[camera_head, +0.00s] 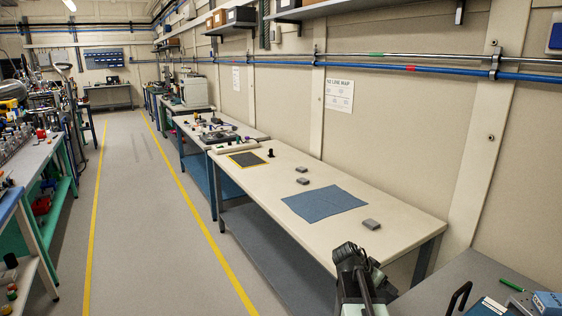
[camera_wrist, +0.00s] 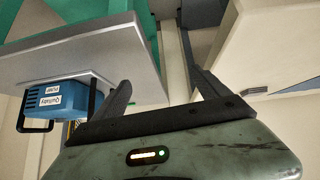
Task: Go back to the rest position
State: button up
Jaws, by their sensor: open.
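My gripper (camera_wrist: 163,85) is open in the wrist view, its two dark fingers spread apart with nothing between them. Its grey-green housing fills the bottom of that view. In the head view, a dark part of my arm (camera_head: 352,265) shows at the bottom, in front of the near end of the cream worktable (camera_head: 400,225). The fingertips cannot be made out there.
On the cream table lie a blue mat (camera_head: 325,203), small grey blocks (camera_head: 371,224) and a yellow-edged dark pad (camera_head: 247,159). A grey bench (camera_head: 455,283) stands at the lower right. The floor aisle (camera_head: 140,210) between yellow lines is clear. A blue labelled box (camera_wrist: 62,103) shows in the wrist view.

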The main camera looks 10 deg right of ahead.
jog(key=s+a+f+n+y+b, duration=0.25)
jog(key=a+f, duration=0.25)
jog(key=a, duration=0.4)
jog(key=s+a+f+n+y+b, duration=0.1)
jog(key=a+f+n+y, duration=0.3)
jog(key=a, duration=0.6)
jog(key=s+a+f+n+g+y, duration=0.2)
jog(key=s+a+n+g, duration=0.1)
jog(key=s+a+n, duration=0.5)
notch_tip(320, 180, up, 13)
jog(key=w+a+m+p, duration=0.1)
jog(key=p, duration=1.2)
jog(key=shift+a, duration=0.2)
